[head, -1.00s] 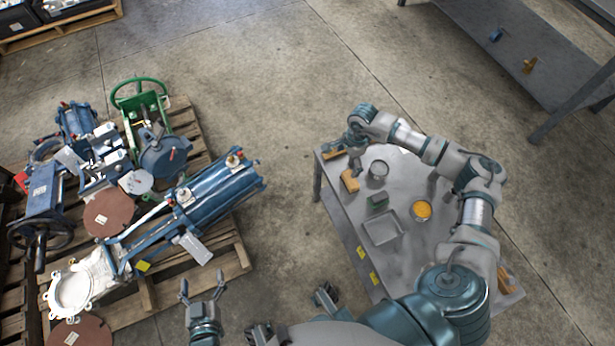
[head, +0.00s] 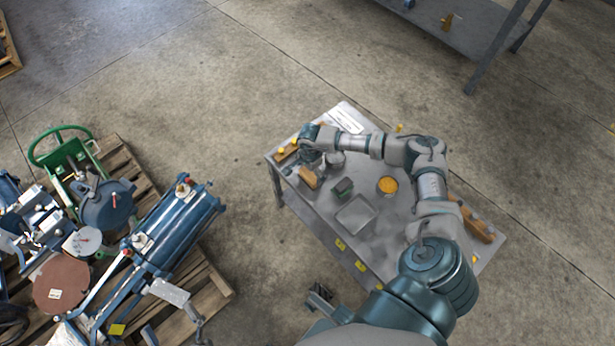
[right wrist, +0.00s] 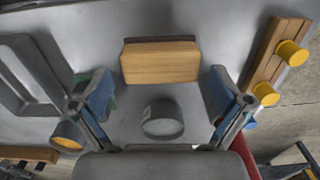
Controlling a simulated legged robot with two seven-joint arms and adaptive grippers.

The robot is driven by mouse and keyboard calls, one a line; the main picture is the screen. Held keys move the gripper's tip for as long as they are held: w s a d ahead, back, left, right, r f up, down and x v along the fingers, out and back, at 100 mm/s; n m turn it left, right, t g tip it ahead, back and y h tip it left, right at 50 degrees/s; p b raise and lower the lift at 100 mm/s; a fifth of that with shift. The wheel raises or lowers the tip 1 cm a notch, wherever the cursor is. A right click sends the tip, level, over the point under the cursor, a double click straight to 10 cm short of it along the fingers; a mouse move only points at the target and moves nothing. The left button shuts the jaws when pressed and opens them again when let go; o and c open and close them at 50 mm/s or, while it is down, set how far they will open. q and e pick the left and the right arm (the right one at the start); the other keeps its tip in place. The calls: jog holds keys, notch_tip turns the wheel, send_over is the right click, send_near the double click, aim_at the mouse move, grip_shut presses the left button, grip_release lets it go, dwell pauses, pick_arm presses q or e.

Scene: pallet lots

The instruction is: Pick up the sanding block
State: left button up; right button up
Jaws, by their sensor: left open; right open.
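The sanding block appears to be a wooden block with a grey layer along one side. It lies on the grey table in the head view (head: 308,178), and in the right wrist view (right wrist: 160,63) it sits ahead of my right gripper, centred between the fingers. My right gripper (right wrist: 160,92) is open and empty; the block is beyond its fingertips, apart from them. In the head view the right gripper (head: 311,158) is over the table's far left part, beside the block.
Near the block stand a grey can (right wrist: 162,120), a dark green block (head: 343,187), a can of orange contents (head: 387,185) and a shallow tray (head: 340,219). A wooden strip with yellow knobs (right wrist: 258,78) lies at the table's edge. A loaded pallet (head: 215,287) is at left.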

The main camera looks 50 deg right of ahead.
aim_at(310, 174)
jog(key=f, duration=0.3)
jog(key=shift+d+f+b, duration=0.1)
jog(key=shift+d+b, duration=0.1)
jog(key=shift+b, duration=0.15)
jog(key=shift+f, duration=0.25)
pick_arm(q)
jog(key=shift+s+a+r+t+h, duration=0.1)
jog(key=shift+s+r+t+h, duration=0.05)
jog(key=shift+s+r+t, duration=0.35)
jog(key=shift+s+r+t+h, duration=0.15)
jog(key=shift+s+r+t, duration=0.1)
jog(key=shift+r+t, duration=0.35)
pick_arm(e)
jog(key=shift+a+r, duration=0.1)
jog(key=shift+r, duration=0.05)
jog(key=shift+c, duration=0.2)
pick_arm(q)
jog(key=shift+w+f, duration=0.1)
pick_arm(e)
jog(key=c, duration=0.9)
